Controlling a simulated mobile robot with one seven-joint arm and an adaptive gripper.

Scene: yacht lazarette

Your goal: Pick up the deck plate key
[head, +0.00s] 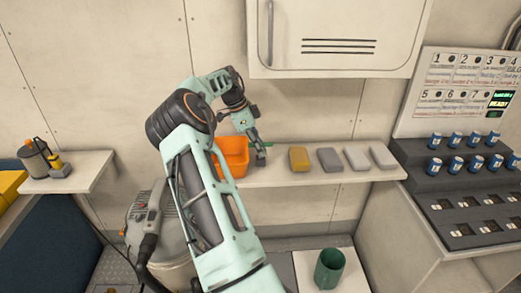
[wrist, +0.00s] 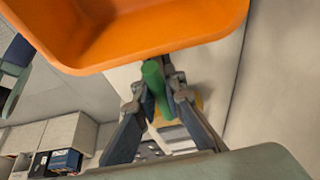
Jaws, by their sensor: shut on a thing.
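My gripper (wrist: 160,90) is shut on a green, rod-like piece (wrist: 154,82), which I take to be the deck plate key. Only its green part shows clearly between the fingers, and the rest of its shape is hidden or too small to tell. In the head view my gripper (head: 260,153) is just right of the orange bin (head: 234,152), over the shelf. In the wrist view the orange bin (wrist: 150,45) fills the top, close to the green piece. I cannot tell whether the key touches the shelf or the bin.
The shelf (head: 280,178) also holds a yellow block (head: 299,158) and several grey blocks (head: 329,159) to the right. A cabinet (head: 335,35) hangs above. A green cup (head: 329,268) stands on a low white surface. Stepped racks with blue cans (head: 435,141) are at right.

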